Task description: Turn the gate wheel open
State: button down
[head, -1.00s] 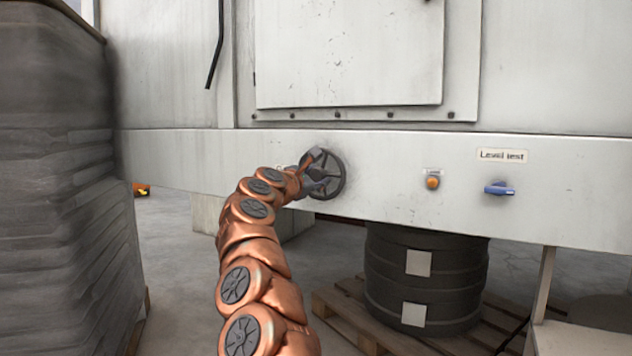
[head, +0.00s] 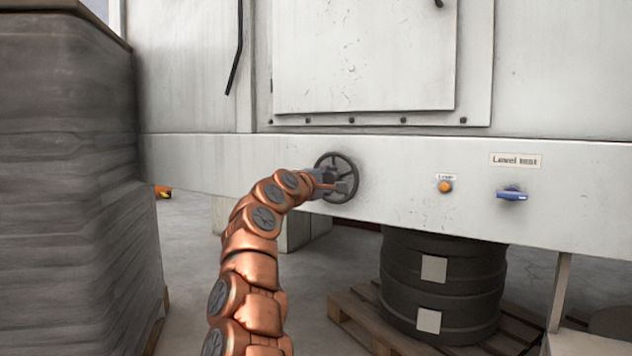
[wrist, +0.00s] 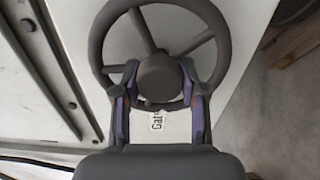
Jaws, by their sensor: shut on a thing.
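The gate wheel (head: 350,164) is a dark grey spoked handwheel on the front of the white machine panel, left of centre in the head view. In the wrist view the wheel (wrist: 213,22) fills the upper middle, with its round hub (wrist: 160,76) facing me. My gripper (head: 337,184) is at the wheel's lower part. In the wrist view the fingers of my gripper (wrist: 158,92) stand on either side of the hub and are shut on the wheel. A label starting with "Gat" (wrist: 157,121) shows partly between the fingers; the rest is hidden.
An orange button (head: 445,187) and a blue handle (head: 511,195) under a "Level test" label (head: 516,160) sit right of the wheel. A dark drum (head: 440,305) stands on a pallet (head: 350,310) below. A tall wrapped stack (head: 70,190) stands close on the left.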

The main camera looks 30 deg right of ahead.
aim_at(326, 179)
jog(key=shift+m, duration=0.6)
jog(key=c, duration=0.6)
grip_release()
jog(key=shift+c, duration=0.2)
jog(key=shift+a, duration=0.15)
jog(key=shift+v, duration=2.25)
jog(key=v, duration=0.7)
jog(key=shift+s, duration=0.15)
